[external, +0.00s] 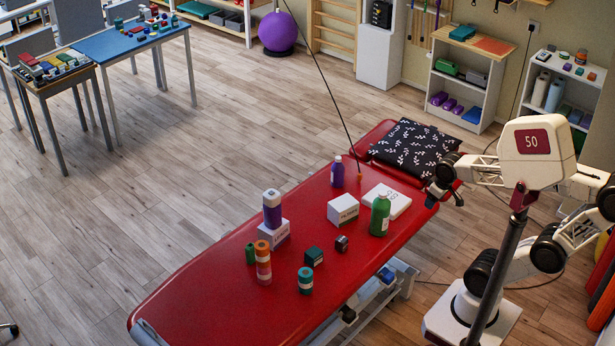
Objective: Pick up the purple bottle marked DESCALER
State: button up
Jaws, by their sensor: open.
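Two purple items stand on the red treatment table (190,290). One is a slim purple bottle (337,173) standing upright near the pillow. The other is a larger purple container (272,212) with a pale band near its top, standing on a white box (273,235). No lettering on either is readable, so I cannot tell which is marked DESCALER. My gripper (434,196) is open and empty over the table's right edge, right of the green bottle and apart from both purple items. Its fingertips are small and dark in this view.
A green bottle (380,216), a folded white towel (398,204) and a white box (343,209) stand between my gripper and the purple items. An orange-banded cylinder (263,263), a teal can (305,281) and small boxes sit nearer. The table's lower left is clear.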

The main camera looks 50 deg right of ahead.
jog(key=w+d+f+t, duration=0.2)
jog(key=w+d, duration=0.2)
jog(key=w, duration=0.8)
jog(key=w+d+f+m+t+h, duration=0.1)
jog(key=w+d+t, duration=0.15)
jog(key=w, duration=0.95)
jog(key=w+d+f+t, duration=0.15)
jog(key=w+d, duration=0.25)
jog(key=w, duration=0.8)
jog(key=t, duration=0.5)
send_near(338, 157)
jog(key=shift+w+f, duration=0.85)
jog(key=shift+w, duration=0.1)
jog(key=shift+w, duration=0.1)
jog(key=shift+x, duration=1.15)
jog(key=shift+w+f, duration=0.1)
jog(key=shift+f, duration=0.1)
jog(key=shift+x, duration=2.45)
